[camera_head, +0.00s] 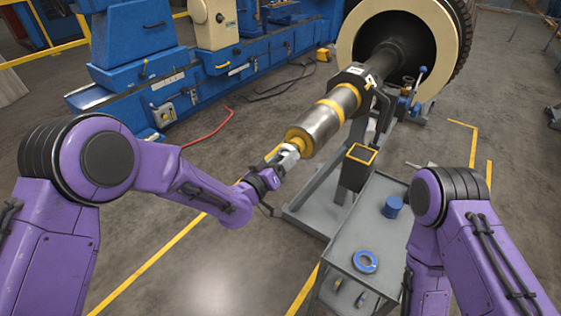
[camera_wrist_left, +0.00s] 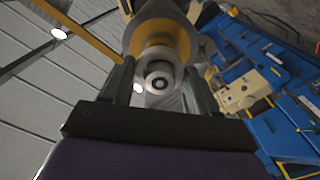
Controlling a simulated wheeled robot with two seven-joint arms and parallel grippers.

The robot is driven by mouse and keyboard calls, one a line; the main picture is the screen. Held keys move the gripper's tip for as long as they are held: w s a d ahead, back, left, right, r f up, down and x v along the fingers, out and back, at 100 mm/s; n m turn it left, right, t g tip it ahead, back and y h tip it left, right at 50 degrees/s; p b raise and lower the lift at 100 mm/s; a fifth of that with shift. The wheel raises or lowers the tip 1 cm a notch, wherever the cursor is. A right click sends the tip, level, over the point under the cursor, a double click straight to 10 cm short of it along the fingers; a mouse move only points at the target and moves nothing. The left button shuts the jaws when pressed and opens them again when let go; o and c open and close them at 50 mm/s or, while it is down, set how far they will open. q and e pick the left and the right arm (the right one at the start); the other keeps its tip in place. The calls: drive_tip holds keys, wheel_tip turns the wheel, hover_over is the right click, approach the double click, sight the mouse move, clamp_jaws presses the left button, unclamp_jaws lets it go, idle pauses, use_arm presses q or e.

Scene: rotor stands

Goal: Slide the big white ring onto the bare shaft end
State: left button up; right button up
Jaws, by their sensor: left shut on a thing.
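The rotor shaft (camera_head: 322,122) is a thick grey metal cylinder with yellow bands, lying on a stand. Its near end has a yellow section (camera_head: 303,138), which also shows in the wrist view (camera_wrist_left: 158,45). My left gripper (camera_head: 284,156) is at this end, shut on the white ring (camera_head: 291,149). In the wrist view, the pale ring (camera_wrist_left: 161,68) is between the two dark fingers, in line with the shaft end. I cannot tell how far it is around the shaft. The fingers and wrist partly hide it in the head view. My right gripper is out of view.
A grey cart (camera_head: 340,250) at the lower middle carries a blue ring (camera_head: 365,261) and a blue cylinder (camera_head: 393,206). Blue machines (camera_head: 135,45) line the back left. Floor on the left is open.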

use_arm(q)
drive_tip(key=shift+w+d, duration=0.15)
drive_tip(key=shift+w, duration=0.05)
idle(0.5)
drive_tip(key=shift+w+d+b, duration=0.3)
drive_tip(key=shift+w+d, duration=0.15)
drive_tip(key=shift+w, duration=0.15)
drive_tip(key=shift+w, duration=0.1)
drive_tip(key=o, duration=1.3)
drive_tip(key=v, duration=0.9)
drive_tip(key=shift+p, duration=0.3)
